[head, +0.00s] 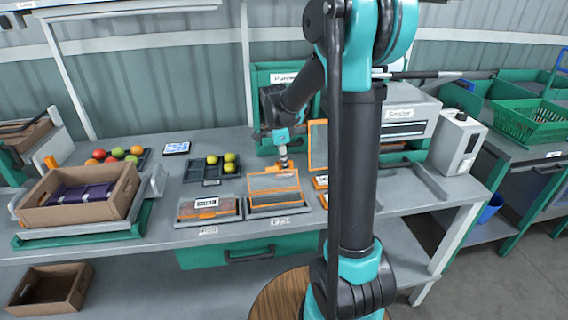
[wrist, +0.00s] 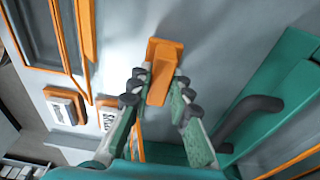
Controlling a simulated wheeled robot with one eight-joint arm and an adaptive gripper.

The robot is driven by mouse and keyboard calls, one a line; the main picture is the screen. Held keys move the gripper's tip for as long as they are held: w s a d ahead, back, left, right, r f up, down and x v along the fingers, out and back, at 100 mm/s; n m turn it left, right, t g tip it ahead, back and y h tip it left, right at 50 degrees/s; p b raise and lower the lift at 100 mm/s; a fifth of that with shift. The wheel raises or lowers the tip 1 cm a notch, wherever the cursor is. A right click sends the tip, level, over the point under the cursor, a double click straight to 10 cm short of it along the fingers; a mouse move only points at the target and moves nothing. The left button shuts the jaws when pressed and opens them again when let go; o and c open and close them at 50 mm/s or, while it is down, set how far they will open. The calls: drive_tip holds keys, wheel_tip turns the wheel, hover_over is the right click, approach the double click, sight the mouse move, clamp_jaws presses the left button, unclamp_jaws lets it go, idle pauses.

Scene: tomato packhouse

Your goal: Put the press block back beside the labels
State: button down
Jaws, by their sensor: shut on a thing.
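My gripper (wrist: 158,95) is shut on an orange piece that I take to be the press block (wrist: 165,52). Its wide flat end sticks out past the fingertips, over a grey surface. In the head view my gripper (head: 283,154) hangs above the bench, behind an orange-framed tray with a raised lid (head: 273,181); the held piece is too small there to make out clearly. White labels with dark print (wrist: 108,118) lie left of the gripper in the wrist view, beside a small orange-edged block (wrist: 65,106). My arm partly hides that area in the head view.
A flat orange-framed tray (head: 209,208) stands at the bench's front edge. A dark tray of yellow-green tomatoes (head: 191,174), a cardboard box (head: 80,207) and a phone-like screen (head: 176,148) are to the left. A green holder with a dark handle (wrist: 265,105) is close right in the wrist view.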

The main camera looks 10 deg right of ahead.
drive_tip(key=shift+f, duration=0.4)
drive_tip(key=c, duration=1.3)
unclamp_jaws()
drive_tip(key=c, duration=0.3)
drive_tip(key=shift+c, duration=0.2)
drive_tip(key=shift+r, duration=0.15)
drive_tip(key=shift+r, duration=3.4)
